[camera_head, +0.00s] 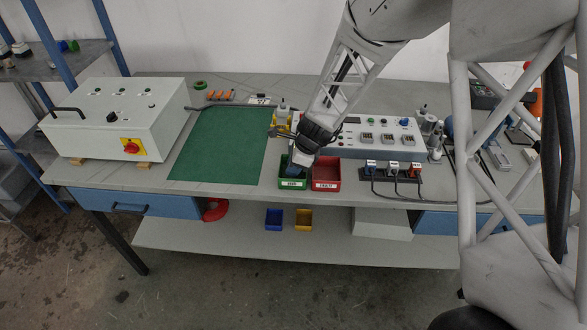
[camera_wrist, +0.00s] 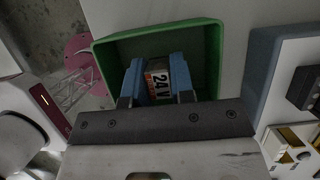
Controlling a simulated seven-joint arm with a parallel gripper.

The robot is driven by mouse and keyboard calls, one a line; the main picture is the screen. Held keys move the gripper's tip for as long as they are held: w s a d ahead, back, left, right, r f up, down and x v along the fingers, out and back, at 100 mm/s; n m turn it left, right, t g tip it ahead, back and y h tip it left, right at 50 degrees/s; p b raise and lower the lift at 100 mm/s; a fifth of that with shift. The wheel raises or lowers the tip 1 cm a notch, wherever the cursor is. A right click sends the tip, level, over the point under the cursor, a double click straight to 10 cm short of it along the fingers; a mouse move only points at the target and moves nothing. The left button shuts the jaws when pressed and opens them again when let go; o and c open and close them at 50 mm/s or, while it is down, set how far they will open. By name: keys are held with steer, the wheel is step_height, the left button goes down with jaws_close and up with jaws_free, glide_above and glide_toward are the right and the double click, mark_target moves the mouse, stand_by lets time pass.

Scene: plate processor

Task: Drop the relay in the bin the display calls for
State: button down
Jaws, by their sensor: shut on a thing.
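The relay (camera_wrist: 158,82), a small block with a label reading 24V, is held between the blue fingers of my gripper (camera_wrist: 158,84) in the wrist view. The green bin (camera_wrist: 213,60) lies around and beyond the fingers, and its floor looks empty where visible. In the head view my gripper (camera_head: 294,169) points down at the green bin (camera_head: 281,182). The red bin (camera_head: 326,173) stands directly to its right. Both bins carry front labels too small to read surely. A small dark display (camera_head: 352,120) is on the white panel behind; I cannot read it.
A white control box (camera_head: 115,120) with a red knob and a green mat (camera_head: 222,145) are to the left. Right of the bins is a dark block with plugs and cables (camera_head: 392,180). Blue and yellow boxes (camera_head: 303,219) sit on the lower shelf.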

steer(key=shift+f, duration=0.5)
steer(key=shift+f, duration=0.15)
steer(key=c, duration=1)
jaws_free()
steer(key=shift+r, duration=0.2)
steer(key=v, duration=1.2)
